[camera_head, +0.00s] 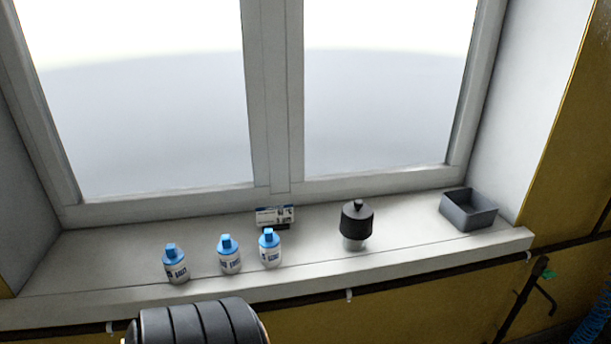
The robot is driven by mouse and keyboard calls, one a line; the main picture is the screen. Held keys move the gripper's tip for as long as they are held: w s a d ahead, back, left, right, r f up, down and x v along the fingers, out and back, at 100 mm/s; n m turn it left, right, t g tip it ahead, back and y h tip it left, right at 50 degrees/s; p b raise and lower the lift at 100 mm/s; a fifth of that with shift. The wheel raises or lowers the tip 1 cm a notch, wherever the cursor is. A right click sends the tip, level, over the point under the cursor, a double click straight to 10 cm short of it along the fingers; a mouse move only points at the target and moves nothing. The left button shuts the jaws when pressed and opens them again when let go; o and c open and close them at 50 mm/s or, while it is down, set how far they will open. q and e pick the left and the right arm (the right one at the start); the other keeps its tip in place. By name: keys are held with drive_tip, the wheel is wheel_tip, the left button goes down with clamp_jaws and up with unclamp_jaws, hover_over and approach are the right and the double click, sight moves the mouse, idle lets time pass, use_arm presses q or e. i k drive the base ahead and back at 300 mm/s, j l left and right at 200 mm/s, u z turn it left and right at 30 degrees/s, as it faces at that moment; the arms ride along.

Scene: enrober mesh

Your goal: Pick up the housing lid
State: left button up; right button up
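The housing lid (357,218) is a black cylindrical cap with a small knob on top, in the right half of the head view. Only the lower part of the base shows below the lid. Neither of my grippers is in view, and nothing is touching the lid.
Several small items stand on the sill (110,265): three white bottles with blue caps (175,264) (229,254) (269,248) at left and a small label card (274,216) behind them. An open grey bin (468,211) is at right. The sill between lid and bin is clear.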

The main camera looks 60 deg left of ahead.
sight(357, 216)
drive_tip(key=u, duration=1.65)
